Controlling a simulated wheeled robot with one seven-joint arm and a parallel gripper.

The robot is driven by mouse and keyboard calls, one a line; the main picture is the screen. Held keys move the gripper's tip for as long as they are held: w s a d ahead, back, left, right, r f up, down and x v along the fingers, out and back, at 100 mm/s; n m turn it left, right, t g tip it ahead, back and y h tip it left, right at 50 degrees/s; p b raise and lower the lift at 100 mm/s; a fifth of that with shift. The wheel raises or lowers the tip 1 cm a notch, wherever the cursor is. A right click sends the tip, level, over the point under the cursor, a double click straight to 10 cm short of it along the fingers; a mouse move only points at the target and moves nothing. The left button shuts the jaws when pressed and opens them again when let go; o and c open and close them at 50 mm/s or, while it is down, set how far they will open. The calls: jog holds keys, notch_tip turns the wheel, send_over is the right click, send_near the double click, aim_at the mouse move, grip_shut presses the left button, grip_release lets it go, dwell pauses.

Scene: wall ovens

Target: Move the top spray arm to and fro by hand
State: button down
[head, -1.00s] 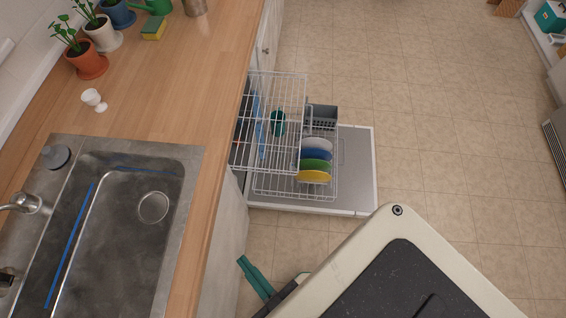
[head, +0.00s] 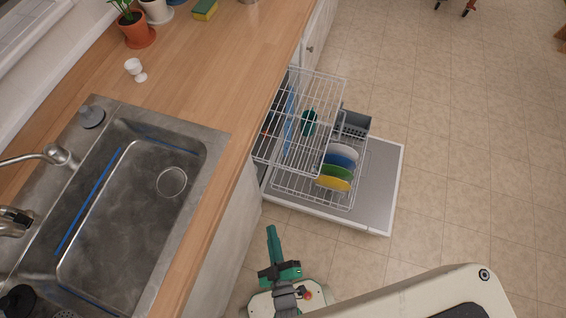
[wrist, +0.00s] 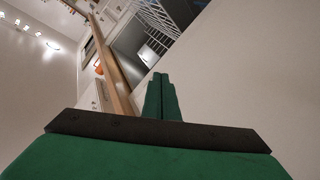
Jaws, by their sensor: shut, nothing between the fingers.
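The open dishwasher has its upper rack (head: 325,84) pulled out over the lowered door (head: 378,190). A long blue strip (head: 290,108) shows through the upper rack's wires; I cannot tell surely whether it is the top spray arm. My green gripper (head: 270,230) is low in the head view, in front of the cabinet side and short of the door, apart from the racks. Its fingers are together and empty, as the wrist view (wrist: 160,78) also shows. There the wire rack (wrist: 160,14) and a grey interior (wrist: 132,42) lie beyond the fingertips.
The lower rack (head: 300,193) holds several coloured plates (head: 338,170) and a grey basket (head: 354,123). A green cup (head: 309,121) shows through the wires. The wooden counter (head: 215,70) with the sink (head: 130,215) borders the left.

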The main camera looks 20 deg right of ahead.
jog(key=w+d+f+n+t, duration=0.1)
jog(key=w+d+f+n, duration=0.2)
jog(key=w+f+n, duration=0.5)
jog(key=w+d+f+n+t, duration=0.1)
jog(key=w+d+f+n, duration=0.25)
jog(key=w+f, duration=0.8)
jog(key=w+d+r, duration=0.1)
jog(key=w+d, duration=0.4)
jog(key=w, duration=0.7)
jog(key=shift+r, duration=0.2)
jog(key=shift+d+m, duration=0.1)
jog(key=shift+m, duration=0.15)
